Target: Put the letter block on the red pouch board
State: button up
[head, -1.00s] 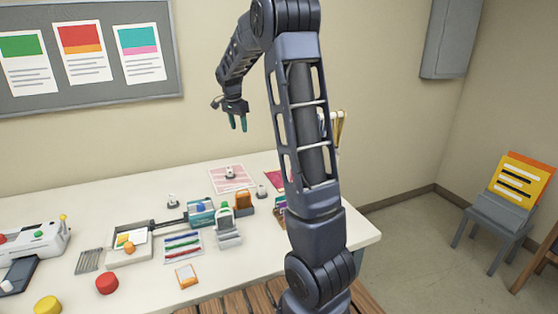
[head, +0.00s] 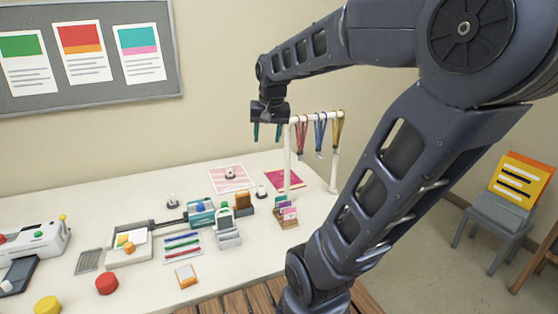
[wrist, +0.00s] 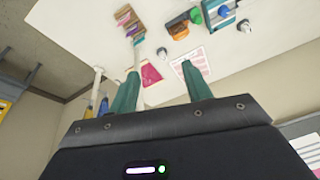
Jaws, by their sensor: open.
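My gripper (head: 266,134) is open and empty, high above the back of the table. Its two green fingers also show apart in the wrist view (wrist: 160,80). A magenta-red board (head: 284,181) lies flat at the table's back right; it also shows in the wrist view (wrist: 150,74). A pale sheet with pink-red stripes (head: 240,184) lies left of it.
A white rack with hanging lanyards (head: 320,118) stands at the right, close to my gripper. A card holder (head: 287,214), an orange dispenser (head: 243,202) and a teal device (head: 201,213) crowd the middle. A laminator (head: 35,240) is at the left.

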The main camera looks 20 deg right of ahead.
jog(key=s+f+n+t, duration=0.1)
jog(key=s+f+n, duration=0.2)
jog(key=s, duration=0.7)
jog(key=shift+s+a+f, duration=0.25)
jog(key=shift+f, duration=0.15)
